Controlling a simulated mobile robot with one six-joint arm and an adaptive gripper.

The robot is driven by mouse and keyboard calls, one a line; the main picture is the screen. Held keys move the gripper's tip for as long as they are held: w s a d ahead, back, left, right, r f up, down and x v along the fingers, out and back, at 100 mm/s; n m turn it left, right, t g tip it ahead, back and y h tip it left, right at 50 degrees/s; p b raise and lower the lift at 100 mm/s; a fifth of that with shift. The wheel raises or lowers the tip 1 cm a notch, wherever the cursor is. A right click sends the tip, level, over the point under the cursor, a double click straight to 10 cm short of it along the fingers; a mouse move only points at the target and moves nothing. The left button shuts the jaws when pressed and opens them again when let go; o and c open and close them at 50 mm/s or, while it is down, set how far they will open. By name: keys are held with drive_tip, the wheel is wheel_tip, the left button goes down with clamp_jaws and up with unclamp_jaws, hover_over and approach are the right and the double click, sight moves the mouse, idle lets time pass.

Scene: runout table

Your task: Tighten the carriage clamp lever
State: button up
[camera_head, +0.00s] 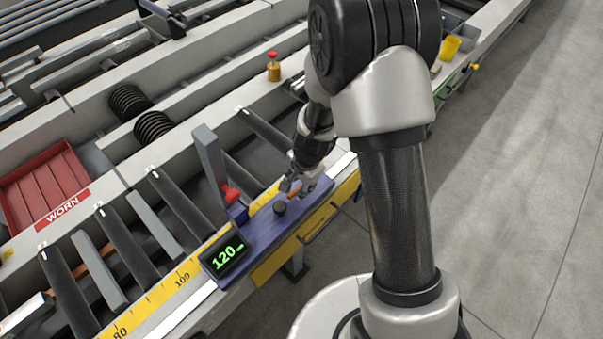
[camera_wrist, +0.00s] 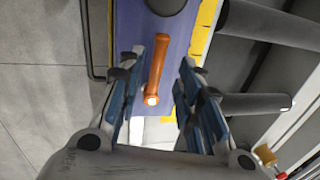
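The orange clamp lever (camera_wrist: 157,75) lies on the blue-purple carriage (camera_wrist: 185,22) in the wrist view, slightly tilted, its pale round end toward me. My gripper (camera_wrist: 163,68) is open, with one blue-padded finger on each side of the lever and visible gaps between. I cannot tell how far the fingertips are above the carriage. In the head view my gripper (camera_head: 297,184) is over the far right part of the carriage (camera_head: 262,238), and largely hides the lever.
A dark knob (camera_head: 280,207) and a display reading 120 (camera_head: 224,254) sit on the carriage. Rollers (camera_head: 180,205) lie left. A red WORN bin (camera_head: 45,190) is farther left.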

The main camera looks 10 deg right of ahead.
wheel_tip(320, 180, up, 10)
drive_tip(key=s+d, duration=0.1)
drive_tip(key=shift+s+f, duration=0.15)
drive_tip(key=shift+s, duration=0.2)
drive_tip(key=s+d+r+n+t, duration=0.1)
drive_tip(key=s+r+n, duration=0.25)
drive_tip(key=r, duration=0.45)
drive_tip(key=s+d+r+n+t, duration=0.1)
drive_tip(key=s+r+n, duration=0.2)
drive_tip(key=s+r, duration=0.3)
drive_tip(key=s+d+r+n+h, duration=0.1)
drive_tip(key=s+d+r+n, duration=0.2)
drive_tip(key=s, duration=0.8)
wheel_tip(320, 180, up, 4)
drive_tip(key=shift+s+r+n+t, duration=0.15)
drive_tip(key=shift+n+t, duration=0.25)
drive_tip(key=shift+n, duration=0.75)
